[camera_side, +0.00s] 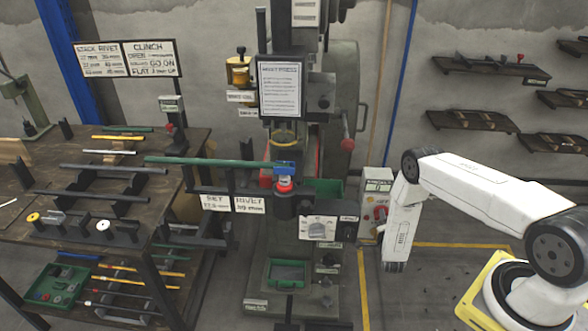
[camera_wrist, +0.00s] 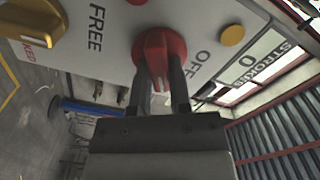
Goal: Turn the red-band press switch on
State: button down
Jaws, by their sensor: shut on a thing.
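The red switch knob (camera_wrist: 160,50) sits on a pale panel in the wrist view, beside the printed word OFF. My gripper (camera_wrist: 162,85) has one dark finger on each side of the knob and is shut on it. In the side view, the grey control box (camera_side: 378,186) with a red switch (camera_side: 381,213) stands right of the central press (camera_side: 286,110). My white wrist is just right of the box there, and my fingertips cannot be made out. I cannot tell from the knob's angle where it is set.
A yellow knob (camera_wrist: 32,25) marked FREE and a round yellow button (camera_wrist: 232,35) flank the red knob. A strokes counter (camera_wrist: 255,60) reads 0. A workbench (camera_side: 50,185) with rods stands left in the side view.

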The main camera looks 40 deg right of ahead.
jog(key=shift+a+f, duration=0.1)
dwell(0.3)
jog(key=c, duration=0.6)
grip_release()
jog(key=shift+o, duration=0.2)
jog(key=shift+s, duration=0.1)
jog(key=v, duration=0.7)
jog(key=shift+s+a, duration=0.25)
jog(key=shift+a, duration=0.05)
jog(key=shift+w, duration=0.1)
